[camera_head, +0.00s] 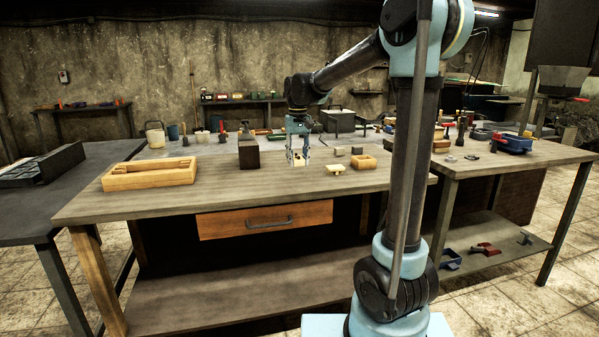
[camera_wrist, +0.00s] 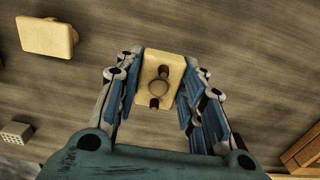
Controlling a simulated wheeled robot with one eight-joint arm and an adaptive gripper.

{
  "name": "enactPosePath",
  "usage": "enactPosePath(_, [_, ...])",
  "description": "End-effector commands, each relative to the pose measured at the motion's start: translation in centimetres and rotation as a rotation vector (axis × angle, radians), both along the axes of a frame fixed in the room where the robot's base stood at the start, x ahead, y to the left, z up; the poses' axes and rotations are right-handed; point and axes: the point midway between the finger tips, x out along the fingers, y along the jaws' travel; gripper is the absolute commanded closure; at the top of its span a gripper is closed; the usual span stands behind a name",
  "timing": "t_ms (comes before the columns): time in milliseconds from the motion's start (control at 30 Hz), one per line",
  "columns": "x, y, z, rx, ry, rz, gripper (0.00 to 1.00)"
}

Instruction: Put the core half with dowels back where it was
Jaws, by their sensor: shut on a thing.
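My gripper (camera_head: 298,158) is over the wooden workbench (camera_head: 225,188). In the wrist view my gripper (camera_wrist: 158,84) is shut on a pale yellow block, the core half with dowels (camera_wrist: 171,68). The block has a round feature in its middle and two brown dowels, facing the camera. Blue finger pads press its left and right sides. I cannot tell whether it touches the bench. Another pale yellow piece (camera_head: 335,168) lies on the bench right of my gripper; what looks like the same piece is at upper left in the wrist view (camera_wrist: 47,37).
A long wooden frame (camera_head: 150,181) lies at the bench's left. A dark block (camera_head: 248,152) stands left of my gripper. A wooden box (camera_head: 365,161) and small grey blocks (camera_head: 357,150) are on the right. The bench front is clear.

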Motion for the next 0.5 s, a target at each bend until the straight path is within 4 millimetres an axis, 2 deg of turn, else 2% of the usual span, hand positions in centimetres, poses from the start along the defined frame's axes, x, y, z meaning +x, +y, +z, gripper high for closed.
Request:
enactPosePath(167, [-0.1,0.4,-1.0,0.000,0.000,0.004,0.93])
enactPosePath(400, [-0.1,0.4,-4.0,0.000,0.000,0.005,0.93])
enactPosePath(500, [-0.1,0.4,-4.6,0.000,0.000,0.005,0.93])
